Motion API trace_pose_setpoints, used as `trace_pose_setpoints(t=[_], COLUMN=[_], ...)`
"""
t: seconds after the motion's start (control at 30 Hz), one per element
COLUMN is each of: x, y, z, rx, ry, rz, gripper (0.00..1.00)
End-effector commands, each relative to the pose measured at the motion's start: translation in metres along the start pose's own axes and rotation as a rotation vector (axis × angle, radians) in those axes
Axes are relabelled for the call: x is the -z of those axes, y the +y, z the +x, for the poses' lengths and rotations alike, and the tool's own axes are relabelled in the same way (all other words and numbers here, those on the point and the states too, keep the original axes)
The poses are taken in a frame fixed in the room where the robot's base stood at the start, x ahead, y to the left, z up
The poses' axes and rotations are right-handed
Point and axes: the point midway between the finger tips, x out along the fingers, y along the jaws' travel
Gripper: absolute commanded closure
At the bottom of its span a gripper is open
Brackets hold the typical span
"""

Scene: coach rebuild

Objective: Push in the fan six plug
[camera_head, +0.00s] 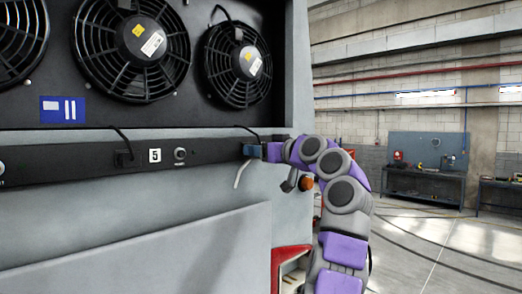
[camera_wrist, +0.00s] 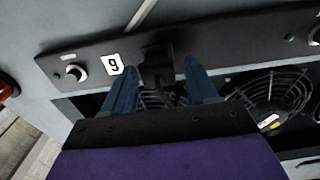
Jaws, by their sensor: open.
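The black plug (camera_wrist: 157,68) is on the dark strip beside a white label (camera_wrist: 112,65). The label reads like a 9, but this view is upside down against the head view, so it is a 6. My gripper (camera_wrist: 163,80) is open, with one blue finger on each side of the plug. I cannot tell whether the fingers touch it. In the head view my gripper (camera_head: 252,151) is at the right end of the strip (camera_head: 80,163) and hides the plug. How deep the plug sits cannot be seen.
Several fans, one of them the right fan (camera_head: 236,65), sit above the strip. A label 5 (camera_head: 154,155) has another plug (camera_head: 124,158) on its left. A pale cable or lever (camera_head: 241,173) hangs below my gripper. A workbench (camera_head: 425,185) stands far behind; the floor at right is clear.

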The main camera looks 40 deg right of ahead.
Motion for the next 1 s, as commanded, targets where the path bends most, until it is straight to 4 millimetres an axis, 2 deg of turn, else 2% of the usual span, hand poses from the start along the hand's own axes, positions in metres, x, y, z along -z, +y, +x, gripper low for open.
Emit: trace_pose_setpoints(t=[0.07, 0.6, 1.0], x=[0.0001, 0.0008, 0.0013], y=[0.0018, 0.0046, 0.0027], z=[-0.0016, -0.0046, -0.0106], rx=[0.0, -0.001, -0.001], ry=[0.001, 0.003, 0.006], rz=[0.0, 0.001, 0.0], gripper=[0.47, 0.99, 1.0])
